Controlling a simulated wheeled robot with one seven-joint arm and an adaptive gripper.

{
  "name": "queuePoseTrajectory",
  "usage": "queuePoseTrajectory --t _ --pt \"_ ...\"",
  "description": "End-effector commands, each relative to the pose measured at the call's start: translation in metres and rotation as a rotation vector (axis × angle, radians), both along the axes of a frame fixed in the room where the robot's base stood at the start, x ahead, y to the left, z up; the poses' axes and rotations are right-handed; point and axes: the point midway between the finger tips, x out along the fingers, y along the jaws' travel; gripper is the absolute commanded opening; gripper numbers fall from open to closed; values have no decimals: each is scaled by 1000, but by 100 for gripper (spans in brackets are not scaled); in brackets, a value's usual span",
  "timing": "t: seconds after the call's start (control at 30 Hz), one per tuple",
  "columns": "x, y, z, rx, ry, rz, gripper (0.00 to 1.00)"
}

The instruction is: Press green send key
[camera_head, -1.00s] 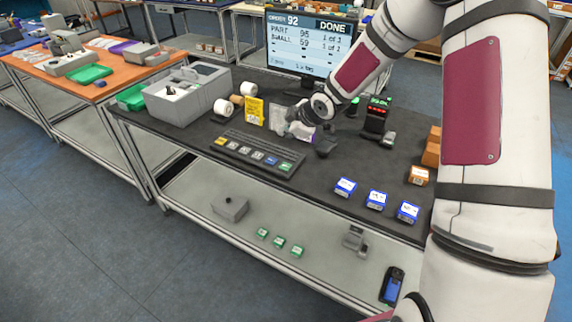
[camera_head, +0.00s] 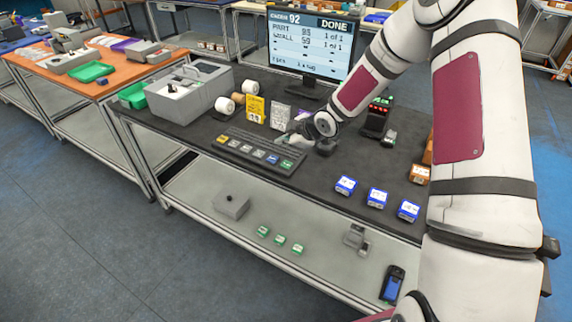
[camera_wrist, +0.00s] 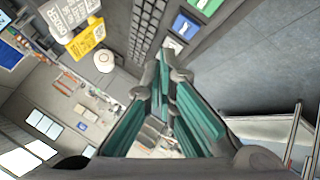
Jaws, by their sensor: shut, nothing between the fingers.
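The key strip (camera_head: 250,152) lies along the dark bench's front left edge, with its green key (camera_head: 287,164) at the right end beside a blue key (camera_head: 272,159). In the wrist view the green key (camera_wrist: 208,6) is at the top, next to the blue key (camera_wrist: 185,27). My gripper (camera_head: 296,139) is shut and empty, low over the bench just behind the strip's right end. In the wrist view my gripper (camera_wrist: 169,70) has its tips below the coloured keys in the picture. I cannot tell its height above the strip; no contact with the green key shows.
A monitor (camera_head: 306,45) reading DONE stands behind. A yellow card (camera_head: 253,108) and a pale packet (camera_head: 281,116) stand behind the strip. A grey box (camera_head: 190,100) is left, a red-lit device (camera_head: 377,115) right. Several blue-and-white boxes (camera_head: 377,197) line the front right.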

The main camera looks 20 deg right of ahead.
Motion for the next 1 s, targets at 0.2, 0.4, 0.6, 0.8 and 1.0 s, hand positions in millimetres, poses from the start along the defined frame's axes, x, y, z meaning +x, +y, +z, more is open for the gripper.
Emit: queuePoseTrajectory --t 0.2,0.4,0.6,0.8,1.0 --pt "1 0 -33 0 1 2 0" --pt "1 1 -54 0 2 2 0" --pt "0 0 -63 -1 1 0 0" --pt "0 0 -64 -1 1 0 0" --pt "0 0 -64 -1 1 0 0"
